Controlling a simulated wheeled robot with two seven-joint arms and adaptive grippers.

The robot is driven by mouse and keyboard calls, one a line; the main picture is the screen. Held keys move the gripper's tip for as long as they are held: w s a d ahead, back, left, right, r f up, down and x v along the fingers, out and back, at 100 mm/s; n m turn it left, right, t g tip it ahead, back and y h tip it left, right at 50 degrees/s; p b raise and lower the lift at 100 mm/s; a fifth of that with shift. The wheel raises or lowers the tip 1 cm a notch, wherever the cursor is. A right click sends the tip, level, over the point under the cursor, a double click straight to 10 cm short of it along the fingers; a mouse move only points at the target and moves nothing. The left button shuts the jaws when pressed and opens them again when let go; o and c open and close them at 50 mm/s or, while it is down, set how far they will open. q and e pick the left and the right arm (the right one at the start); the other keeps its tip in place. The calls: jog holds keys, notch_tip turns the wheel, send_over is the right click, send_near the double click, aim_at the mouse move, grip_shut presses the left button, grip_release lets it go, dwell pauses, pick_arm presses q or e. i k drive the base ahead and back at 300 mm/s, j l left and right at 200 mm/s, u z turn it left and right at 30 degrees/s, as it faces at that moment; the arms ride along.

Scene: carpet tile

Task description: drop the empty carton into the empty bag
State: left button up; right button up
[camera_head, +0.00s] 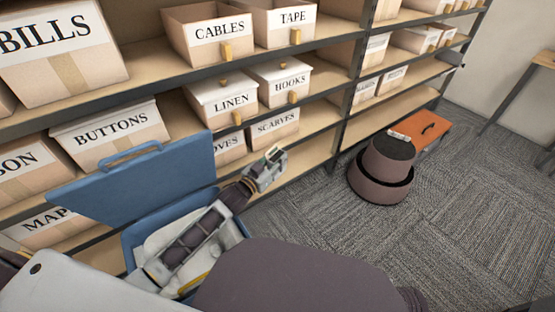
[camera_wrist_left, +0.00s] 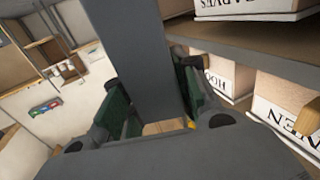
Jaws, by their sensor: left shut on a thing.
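My left gripper (camera_head: 268,168) is in front of the shelves, near the scarves box. In the left wrist view its green-padded fingers (camera_wrist_left: 155,105) are close to a wide grey bar. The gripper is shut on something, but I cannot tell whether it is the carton. A small pale and green piece shows at the gripper in the head view. A blue container (camera_head: 130,240) with a raised blue panel and handle (camera_head: 130,170) stands at the lower left, partly hidden by my left arm. I cannot tell whether it is the bag. My right gripper is not in view.
A tall shelf unit (camera_head: 343,95) holds several labelled boxes, including cables (camera_head: 220,45), linen (camera_head: 222,95) and buttons (camera_head: 112,135). An orange thing with a black handle (camera_head: 432,124) is on the right. Grey carpet (camera_head: 450,200) is clear at the lower right.

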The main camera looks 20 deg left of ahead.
aim_at(201, 258)
jog(key=k+j, duration=1.1)
jog(key=k+j+z, duration=0.05)
